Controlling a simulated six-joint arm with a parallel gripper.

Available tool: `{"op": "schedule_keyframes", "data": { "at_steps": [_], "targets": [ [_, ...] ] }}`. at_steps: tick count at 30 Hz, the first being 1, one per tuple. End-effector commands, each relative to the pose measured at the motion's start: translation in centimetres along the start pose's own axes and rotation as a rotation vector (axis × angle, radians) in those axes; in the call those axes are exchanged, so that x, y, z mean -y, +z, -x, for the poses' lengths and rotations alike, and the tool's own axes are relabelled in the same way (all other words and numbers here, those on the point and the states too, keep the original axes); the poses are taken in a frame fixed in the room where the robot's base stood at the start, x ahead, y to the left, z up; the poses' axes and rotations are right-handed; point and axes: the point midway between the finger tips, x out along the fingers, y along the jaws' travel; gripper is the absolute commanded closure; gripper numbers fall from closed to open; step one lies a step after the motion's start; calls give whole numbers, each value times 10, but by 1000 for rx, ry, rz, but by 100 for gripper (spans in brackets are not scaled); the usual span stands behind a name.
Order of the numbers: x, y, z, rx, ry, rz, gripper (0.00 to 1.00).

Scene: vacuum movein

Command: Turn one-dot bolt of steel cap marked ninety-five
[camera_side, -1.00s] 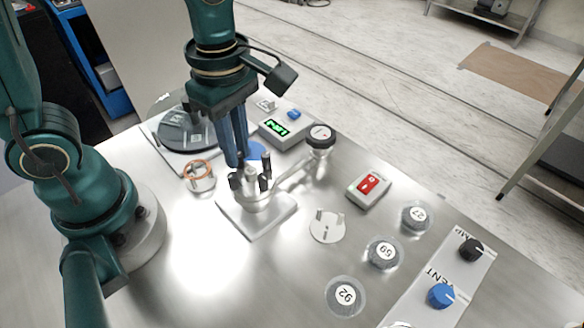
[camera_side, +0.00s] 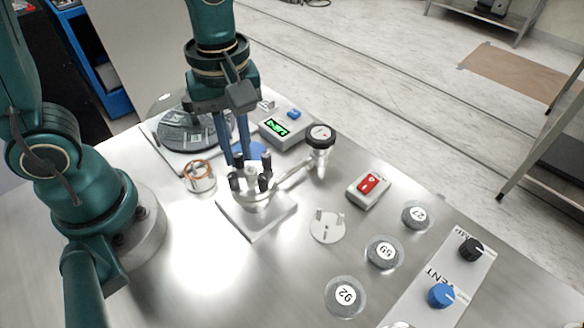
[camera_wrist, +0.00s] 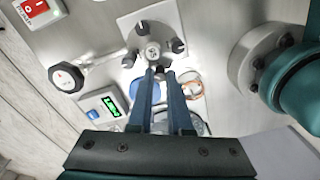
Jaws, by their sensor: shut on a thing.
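A steel fitting (camera_side: 258,205) on a square plate stands mid-table, with a ring of dark upright bolts around its top. In the wrist view its round pale cap face (camera_wrist: 152,52) shows small marks that I cannot read, and a dark bolt (camera_wrist: 128,61) stands at its left. My gripper (camera_side: 238,162) points down at the fitting's rear bolt, and its blue fingers are shut on it. In the wrist view my gripper (camera_wrist: 160,73) meets that bolt at the fitting's lower edge. The fingers hide most of the bolt, and its dots cannot be made out.
A gauge (camera_side: 320,136) on a side pipe rises right of the fitting. A green-display box (camera_side: 284,128) stands behind, and a copper-ringed part (camera_side: 199,175) at left. A red switch (camera_side: 369,184), loose numbered discs (camera_side: 383,252) and a knob panel (camera_side: 440,285) lie at right.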

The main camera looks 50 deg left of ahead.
Motion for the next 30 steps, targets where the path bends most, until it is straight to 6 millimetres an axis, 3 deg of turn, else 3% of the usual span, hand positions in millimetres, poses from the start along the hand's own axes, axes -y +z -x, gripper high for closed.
{"op": "schedule_keyframes", "data": {
  "at_steps": [12,30],
  "targets": [
    [0,0,0,2,-1,-252,100],
    [0,1,0,2,-1,-313,100]
  ]
}}
